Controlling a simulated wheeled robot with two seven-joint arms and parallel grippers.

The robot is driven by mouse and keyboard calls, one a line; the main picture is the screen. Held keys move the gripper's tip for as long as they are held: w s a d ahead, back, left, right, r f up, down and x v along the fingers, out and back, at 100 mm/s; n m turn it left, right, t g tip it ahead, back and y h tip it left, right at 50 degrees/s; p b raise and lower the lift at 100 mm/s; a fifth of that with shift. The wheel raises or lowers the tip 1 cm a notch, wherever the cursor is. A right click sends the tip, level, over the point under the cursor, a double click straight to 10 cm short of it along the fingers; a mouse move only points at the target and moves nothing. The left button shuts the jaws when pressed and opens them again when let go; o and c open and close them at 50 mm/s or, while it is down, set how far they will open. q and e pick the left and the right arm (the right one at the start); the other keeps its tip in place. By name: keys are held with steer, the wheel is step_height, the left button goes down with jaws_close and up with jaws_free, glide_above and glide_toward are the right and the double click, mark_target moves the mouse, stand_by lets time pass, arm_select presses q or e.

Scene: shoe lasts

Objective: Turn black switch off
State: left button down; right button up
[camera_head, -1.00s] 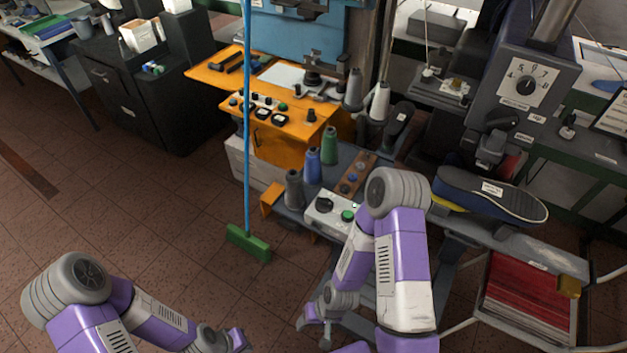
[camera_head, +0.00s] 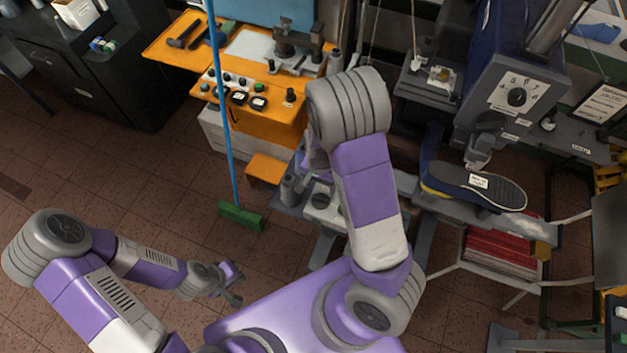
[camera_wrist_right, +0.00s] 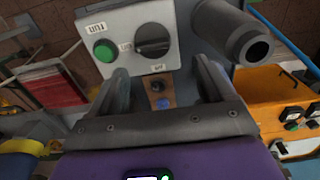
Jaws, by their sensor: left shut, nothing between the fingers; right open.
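The black switch (camera_wrist_right: 152,40) is a round rotary knob on a light grey control box (camera_wrist_right: 122,18), right of a green button (camera_wrist_right: 104,50) in the right wrist view. Its raised grip lies roughly level in that view, with small labels beside and below it. In the head view the switch (camera_head: 321,201) shows small at the box's left, close to my right arm, which hides part of the box. My right gripper (camera_wrist_right: 161,70) is open and empty, its fingers pointing toward the box, apart from the knob. My left gripper (camera_head: 230,284) is shut and empty over the floor.
A blue-handled green broom (camera_head: 241,215) stands on the floor between my left arm and the bench. An orange table (camera_head: 262,120) with knobs lies behind. A shoe on a last (camera_head: 475,187) is at the right.

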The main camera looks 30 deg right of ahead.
mark_target(321, 198)
steer(key=s+f, duration=0.2)
steer(key=shift+s+f, duration=0.1)
steer(key=shift+f, duration=0.2)
steer(key=f, duration=0.1)
steer(key=w+f, duration=0.1)
steer(key=f, duration=0.1)
steer(key=shift+f+b, duration=0.25)
steer(key=shift+b, duration=0.15)
steer(key=shift+f, duration=0.15)
steer(key=shift+s, duration=0.2)
steer(key=shift+w, duration=0.15)
steer(key=shift+c, duration=0.8)
steer(key=c, duration=0.9)
arm_select(q)
steer(key=shift+s+f, duration=0.4)
steer(key=shift+s, duration=0.25)
